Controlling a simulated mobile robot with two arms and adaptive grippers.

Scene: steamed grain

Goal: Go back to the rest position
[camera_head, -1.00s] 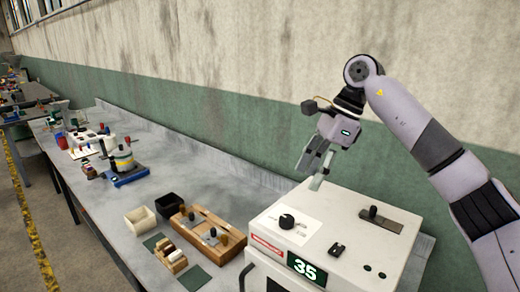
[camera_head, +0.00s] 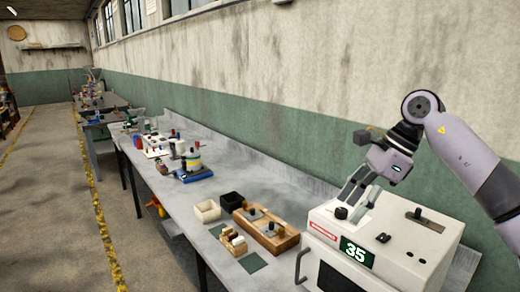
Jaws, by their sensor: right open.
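My right gripper (camera_head: 360,192) is open and empty, with its fingers pointing down over the back left part of the white machine's top. The white machine (camera_head: 433,243) has a black knob (camera_head: 341,213) and a green display (camera_head: 357,250) reading 35. I cannot tell whether the fingertips touch its top. My right arm comes in from the right edge. My left gripper is not in view.
The machine stands on a long grey bench (camera_head: 180,207) along the wall. Left of it are a wooden block (camera_head: 270,228) with knobs, a white bin (camera_head: 207,211) and a black bin (camera_head: 232,201). A blue-based device (camera_head: 195,175) stands farther back. The floor (camera_head: 40,220) at left is open.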

